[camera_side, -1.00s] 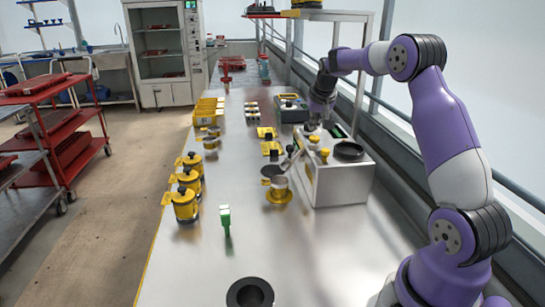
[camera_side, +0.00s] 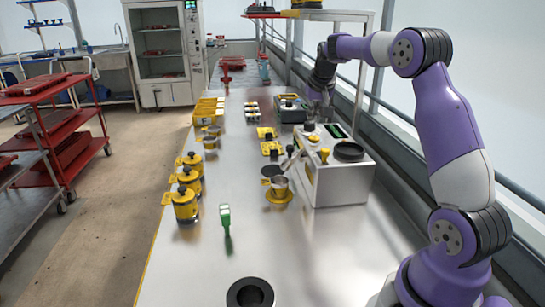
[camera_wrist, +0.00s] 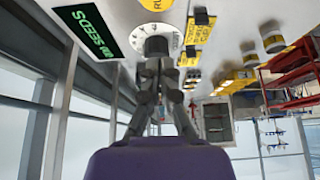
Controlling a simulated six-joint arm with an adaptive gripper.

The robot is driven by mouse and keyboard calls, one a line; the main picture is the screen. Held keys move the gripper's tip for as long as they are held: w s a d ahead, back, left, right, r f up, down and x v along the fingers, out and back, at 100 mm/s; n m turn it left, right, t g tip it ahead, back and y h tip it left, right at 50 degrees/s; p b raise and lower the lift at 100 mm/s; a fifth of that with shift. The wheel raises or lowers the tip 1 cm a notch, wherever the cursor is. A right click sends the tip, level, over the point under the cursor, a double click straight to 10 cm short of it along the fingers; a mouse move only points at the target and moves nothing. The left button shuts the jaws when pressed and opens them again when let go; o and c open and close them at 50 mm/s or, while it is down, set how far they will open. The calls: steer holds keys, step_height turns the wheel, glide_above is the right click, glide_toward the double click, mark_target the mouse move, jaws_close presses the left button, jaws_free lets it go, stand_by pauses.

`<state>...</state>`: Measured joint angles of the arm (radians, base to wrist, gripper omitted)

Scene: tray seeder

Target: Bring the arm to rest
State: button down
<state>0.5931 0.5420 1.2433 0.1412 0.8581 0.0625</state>
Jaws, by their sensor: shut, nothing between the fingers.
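My gripper (camera_side: 319,113) hangs at the end of my purple and grey arm, behind the white seeder machine (camera_side: 342,186) in the side view. Its fingertips are partly hidden or too small there. In the wrist view my gripper (camera_wrist: 157,68) shows its fingers shut, with nothing held. Beyond the fingertips is a grey knob (camera_wrist: 156,46) on the machine's pale top.
A shelf frame (camera_side: 364,80) and a window rail stand close to my arm. The near middle of the bench is mostly clear.

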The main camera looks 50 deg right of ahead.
step_height(320, 180, up, 3)
steer(key=shift+f, duration=0.1)
steer(key=s+a+r+n+t+y, duration=0.1)
steer(key=s+a+r+n, duration=0.15)
steer(key=a, duration=0.65)
steer(key=s+a+r+n+y, duration=0.15)
steer(key=s+a, duration=0.25)
steer(key=a, duration=0.6)
steer(key=s+a+f+n+y, duration=0.1)
steer(key=s+a+f+n, duration=0.4)
steer(key=s+a, duration=0.5)
steer(key=shift+s+f+y, duration=0.35)
steer(key=shift+s+f, duration=0.15)
steer(key=shift+s, duration=0.35)
steer(key=shift+w+d, duration=0.1)
